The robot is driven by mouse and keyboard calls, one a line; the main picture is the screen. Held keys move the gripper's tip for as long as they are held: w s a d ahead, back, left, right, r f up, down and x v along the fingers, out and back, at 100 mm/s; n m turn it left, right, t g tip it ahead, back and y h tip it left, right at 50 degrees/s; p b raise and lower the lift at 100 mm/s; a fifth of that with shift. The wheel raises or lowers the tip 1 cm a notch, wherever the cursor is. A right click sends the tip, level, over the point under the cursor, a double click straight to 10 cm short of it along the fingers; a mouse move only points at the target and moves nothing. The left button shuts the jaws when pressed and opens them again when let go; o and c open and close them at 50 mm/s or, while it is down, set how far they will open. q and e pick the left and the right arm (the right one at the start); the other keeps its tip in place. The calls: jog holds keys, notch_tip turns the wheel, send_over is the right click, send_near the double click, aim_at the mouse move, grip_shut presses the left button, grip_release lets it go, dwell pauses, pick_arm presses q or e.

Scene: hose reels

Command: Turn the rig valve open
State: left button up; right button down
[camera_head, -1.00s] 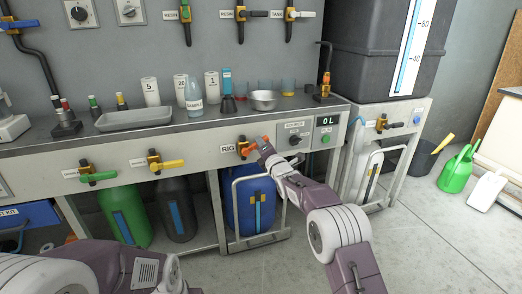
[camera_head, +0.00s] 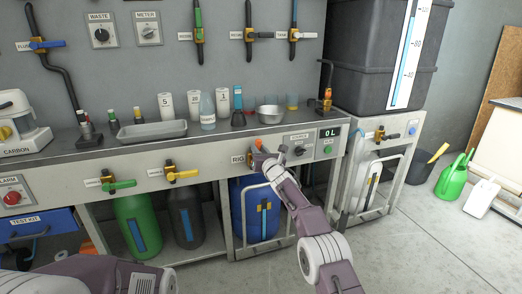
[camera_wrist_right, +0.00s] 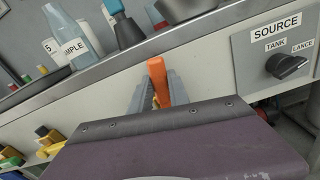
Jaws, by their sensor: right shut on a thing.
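The rig valve (camera_head: 257,145) is on the bench's front panel, beside the label RIG (camera_head: 238,159). Its orange handle shows in the right wrist view (camera_wrist_right: 157,76) between two grey fingers. My right gripper (camera_head: 267,159) is at the valve and shut on the orange handle; in the right wrist view its fingers (camera_wrist_right: 155,96) flank the handle. In the head view, the gripper hides much of the handle, so its exact angle is hard to tell. My left arm shows only at the lower left; its gripper is out of view.
The source knob (camera_head: 299,151) and the green button (camera_head: 328,150) are just right of the valve. A green-handled valve (camera_head: 118,185) and a yellow-handled valve (camera_head: 183,175) are to its left. Bottles and a steel bowl (camera_head: 270,114) stand above. A blue drum (camera_head: 250,205) is below.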

jog(key=shift+s+a+n+b, duration=0.15)
jog(key=shift+a+n+b, duration=0.45)
jog(key=shift+n, duration=0.4)
jog(key=c, duration=1.2)
grip_release()
jog(key=shift+c, duration=0.2)
jog(key=b+v, duration=0.9)
jog(key=b, duration=0.5)
